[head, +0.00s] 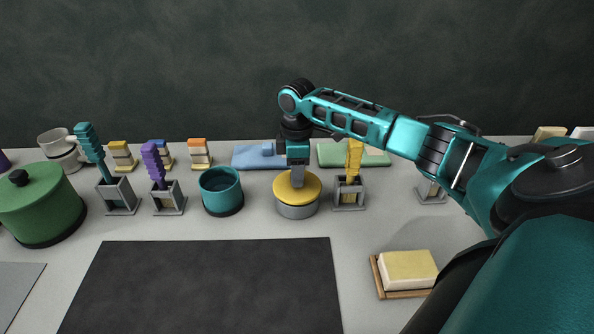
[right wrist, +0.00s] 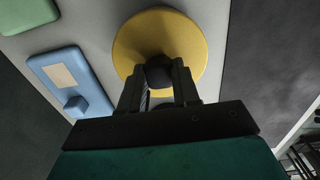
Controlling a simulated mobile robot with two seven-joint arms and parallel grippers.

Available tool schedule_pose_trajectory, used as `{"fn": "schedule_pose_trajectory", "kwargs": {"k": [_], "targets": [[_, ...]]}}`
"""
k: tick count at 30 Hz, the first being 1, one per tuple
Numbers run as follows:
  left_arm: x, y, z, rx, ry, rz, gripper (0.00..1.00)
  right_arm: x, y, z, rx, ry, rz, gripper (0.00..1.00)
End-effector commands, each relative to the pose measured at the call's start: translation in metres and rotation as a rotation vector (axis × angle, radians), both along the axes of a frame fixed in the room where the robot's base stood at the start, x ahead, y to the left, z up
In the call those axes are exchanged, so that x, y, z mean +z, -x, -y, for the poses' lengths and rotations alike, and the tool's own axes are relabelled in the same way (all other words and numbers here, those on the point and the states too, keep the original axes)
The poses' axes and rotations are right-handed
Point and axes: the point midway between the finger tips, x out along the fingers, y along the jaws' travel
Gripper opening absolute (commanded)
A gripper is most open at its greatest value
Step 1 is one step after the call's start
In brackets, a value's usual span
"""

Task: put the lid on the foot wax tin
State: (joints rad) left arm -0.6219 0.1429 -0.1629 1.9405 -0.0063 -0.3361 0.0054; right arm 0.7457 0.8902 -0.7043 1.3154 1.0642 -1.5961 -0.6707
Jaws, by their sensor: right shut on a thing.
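The foot wax tin (head: 297,211) is a short grey cylinder standing on the table near the middle of the head view. The round yellow lid (head: 312,187) is on top of the tin or just over it; I cannot tell whether it is fully seated. My right gripper (head: 297,181) points straight down above the tin and is shut on the lid's dark knob. In the right wrist view the yellow lid (right wrist: 185,38) fills the upper middle, with its black round knob (right wrist: 159,72) between the fingers. The lid hides the tin there. My left gripper is not in view.
A teal pot (head: 222,192) stands left of the tin, and a grey holder with a yellow brush (head: 354,160) stands close on its right. Blue (head: 252,157) and green (head: 330,154) pads lie behind. A dark mat (head: 205,285) lies in front, with a soap block (head: 408,270) at right.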

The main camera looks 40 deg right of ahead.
Motion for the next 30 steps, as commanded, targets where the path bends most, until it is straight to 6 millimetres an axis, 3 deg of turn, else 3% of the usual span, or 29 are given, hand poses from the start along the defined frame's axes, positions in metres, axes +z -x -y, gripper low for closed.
{"fn": "schedule_pose_trajectory", "kwargs": {"k": [30], "targets": [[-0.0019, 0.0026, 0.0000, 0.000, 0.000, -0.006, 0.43, -0.0097, -0.0001, -0.0002, 0.000, -0.001, -0.001, 0.00]]}}
